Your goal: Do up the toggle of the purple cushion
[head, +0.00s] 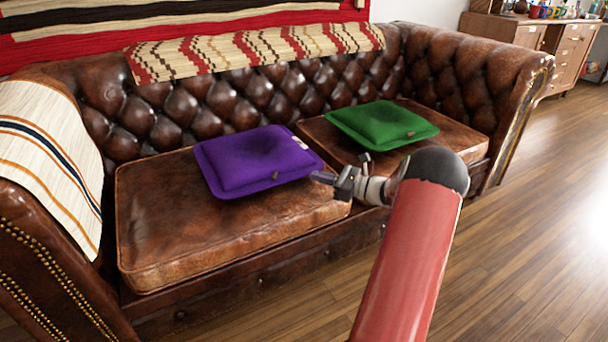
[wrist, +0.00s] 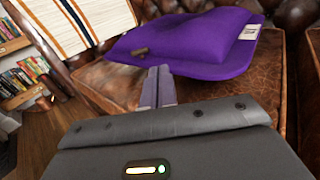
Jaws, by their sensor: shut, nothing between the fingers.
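The purple cushion (head: 257,160) lies on the left seat of the brown leather sofa. Its toggle (head: 275,175) is a small brown peg near the front edge, and it also shows in the wrist view (wrist: 140,52). A pale tag (head: 299,143) is at the cushion's right edge. My gripper (head: 314,175) is at the cushion's right front edge, shut and empty. In the wrist view its fingertips (wrist: 160,70) point at the cushion's near edge, a little to the right of the toggle. I cannot tell whether they touch the cushion. The loop for the toggle cannot be made out.
A green cushion (head: 382,125) with its own brown toggle lies on the right seat. The sofa's tufted backrest (head: 220,98) rises behind, with a striped blanket (head: 255,50) over it. Another striped throw (head: 45,150) covers the left armrest. The left seat's front (head: 200,235) is clear.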

